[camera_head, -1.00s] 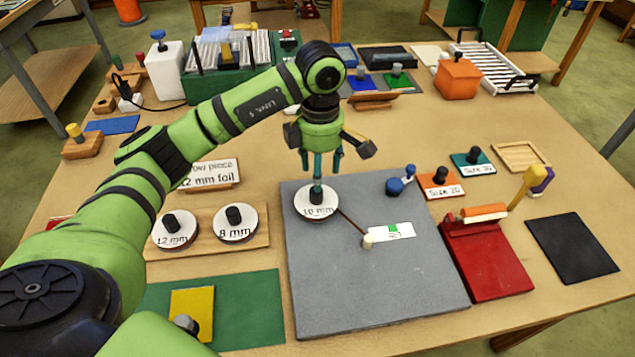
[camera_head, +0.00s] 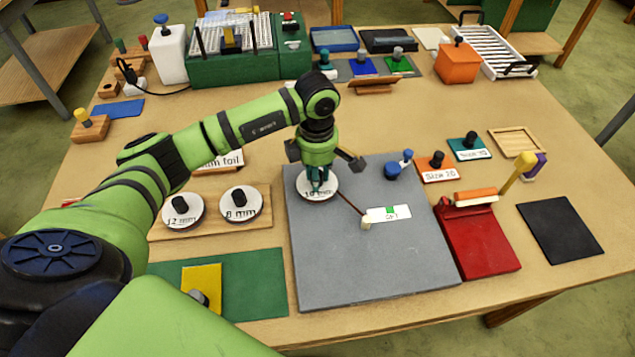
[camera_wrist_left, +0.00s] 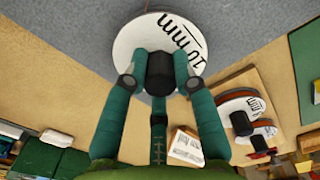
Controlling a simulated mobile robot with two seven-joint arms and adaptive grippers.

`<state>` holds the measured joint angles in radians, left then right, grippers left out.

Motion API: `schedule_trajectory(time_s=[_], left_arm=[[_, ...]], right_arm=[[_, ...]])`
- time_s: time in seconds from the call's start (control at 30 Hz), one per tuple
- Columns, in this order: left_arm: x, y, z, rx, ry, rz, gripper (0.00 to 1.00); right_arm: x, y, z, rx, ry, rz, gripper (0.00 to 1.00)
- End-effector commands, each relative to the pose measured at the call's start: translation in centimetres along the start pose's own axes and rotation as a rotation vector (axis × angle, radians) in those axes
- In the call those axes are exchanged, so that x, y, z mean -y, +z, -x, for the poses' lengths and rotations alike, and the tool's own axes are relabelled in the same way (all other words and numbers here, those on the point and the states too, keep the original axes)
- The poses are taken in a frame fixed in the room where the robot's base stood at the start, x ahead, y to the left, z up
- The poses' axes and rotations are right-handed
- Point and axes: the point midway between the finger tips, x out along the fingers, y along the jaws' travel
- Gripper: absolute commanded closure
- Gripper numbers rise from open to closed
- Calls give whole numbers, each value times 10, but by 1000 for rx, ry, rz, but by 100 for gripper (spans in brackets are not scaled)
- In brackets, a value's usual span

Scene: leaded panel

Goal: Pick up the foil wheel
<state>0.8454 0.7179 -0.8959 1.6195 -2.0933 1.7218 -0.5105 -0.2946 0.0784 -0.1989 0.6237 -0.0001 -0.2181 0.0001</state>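The white foil wheel marked 10 mm (camera_head: 330,186) lies flat at the back left corner of the grey board (camera_head: 370,270). It also shows in the left wrist view (camera_wrist_left: 128,42), with its black knob (camera_wrist_left: 160,73) standing up. My left gripper (camera_head: 318,180) is directly above the wheel, pointing down. Its teal fingers sit on both sides of the knob and look shut on it; they hide part of the wheel. Two more wheels, marked 12 mm (camera_head: 182,221) and 8 mm (camera_head: 241,215), stand on a wooden holder (camera_head: 262,190). My right gripper is not in view.
A stick with a pale end (camera_head: 366,222) and a white card (camera_head: 400,213) lie on the board right of the wheel. Blue-knobbed pieces (camera_head: 393,171) stand near its back edge. A red stand (camera_head: 478,240) is at right. A sign reading "mm foil" (camera_head: 228,159) is partly behind my arm.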

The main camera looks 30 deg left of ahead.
Motion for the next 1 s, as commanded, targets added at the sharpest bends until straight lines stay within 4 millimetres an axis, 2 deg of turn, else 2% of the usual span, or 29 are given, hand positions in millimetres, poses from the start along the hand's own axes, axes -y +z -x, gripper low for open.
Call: schedule_trajectory(time_s=[0.37, 0.53, 0.67, 1.0], left_arm=[[0, 0, 2, 0, 1, 1, 100], [-2, 0, 15, 2, 5, 2, 100], [-2, 0, 35, 4, 7, 1, 100], [3, 73, 81, 3, 4, -4, 100]], right_arm=[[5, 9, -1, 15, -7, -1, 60], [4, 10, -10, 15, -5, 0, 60], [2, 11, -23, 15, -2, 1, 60], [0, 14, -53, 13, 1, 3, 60]])
